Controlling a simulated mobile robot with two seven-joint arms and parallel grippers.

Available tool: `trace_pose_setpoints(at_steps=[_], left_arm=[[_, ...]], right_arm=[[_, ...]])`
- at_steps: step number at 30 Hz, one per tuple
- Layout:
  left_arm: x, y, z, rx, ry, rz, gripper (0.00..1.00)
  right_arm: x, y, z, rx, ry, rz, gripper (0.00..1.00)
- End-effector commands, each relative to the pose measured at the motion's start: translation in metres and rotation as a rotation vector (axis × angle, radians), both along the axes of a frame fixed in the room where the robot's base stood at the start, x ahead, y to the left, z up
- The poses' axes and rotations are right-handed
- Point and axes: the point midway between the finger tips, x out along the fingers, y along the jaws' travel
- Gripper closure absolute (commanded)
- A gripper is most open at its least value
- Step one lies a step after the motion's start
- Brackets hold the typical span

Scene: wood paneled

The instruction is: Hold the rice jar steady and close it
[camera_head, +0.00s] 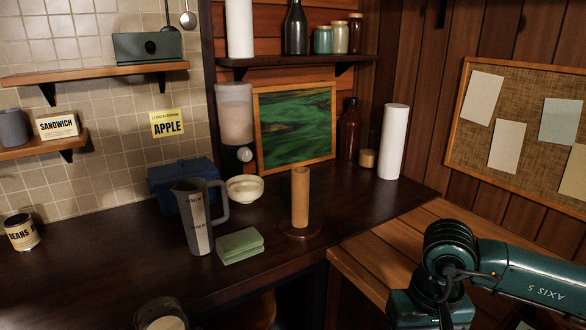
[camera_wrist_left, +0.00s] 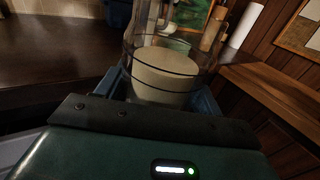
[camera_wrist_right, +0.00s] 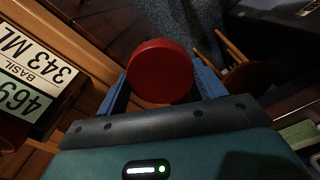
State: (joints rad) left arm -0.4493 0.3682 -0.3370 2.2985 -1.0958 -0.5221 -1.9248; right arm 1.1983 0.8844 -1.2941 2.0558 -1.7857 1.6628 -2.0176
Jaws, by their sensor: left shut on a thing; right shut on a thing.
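The rice jar (camera_wrist_left: 165,78) is clear glass with pale rice inside. My left gripper (camera_wrist_left: 162,92) is shut on it, one blue finger on each side, in the left wrist view. In the head view the jar (camera_head: 162,314) is cut off by the bottom edge, and its top looks open. A round red lid (camera_wrist_right: 160,71) is in the right wrist view. My right gripper (camera_wrist_right: 160,86) is shut on this lid, with blue fingers at its left and right edges. The lid is apart from the jar. Neither gripper's fingers show in the head view.
A basil label (camera_wrist_right: 35,75) shows at left in the right wrist view.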

Motion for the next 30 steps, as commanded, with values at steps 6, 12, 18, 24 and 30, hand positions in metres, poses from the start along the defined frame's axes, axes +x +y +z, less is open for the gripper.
trace_pose_setpoints(at_steps=[6,12,18,24,30], left_arm=[[0.001,0.0,0.002,0.0,-0.005,0.001,0.76],[0.001,-0.001,0.002,0.0,-0.005,-0.003,0.76],[0.005,-0.022,0.005,0.004,-0.008,-0.107,0.76],[0.014,-0.068,0.008,0.007,-0.011,-0.334,0.76],[0.02,-0.106,0.011,0.005,-0.01,-0.516,0.76]], right_arm=[[0.0,0.0,0.0,0.0,0.001,-0.003,0.52],[0.0,0.0,0.0,0.0,0.001,-0.004,0.52],[0.0,0.0,0.0,0.0,0.001,-0.005,0.52],[0.0,0.0,0.0,0.0,0.001,-0.005,0.52],[0.0,0.0,0.0,0.0,0.001,-0.005,0.52]])
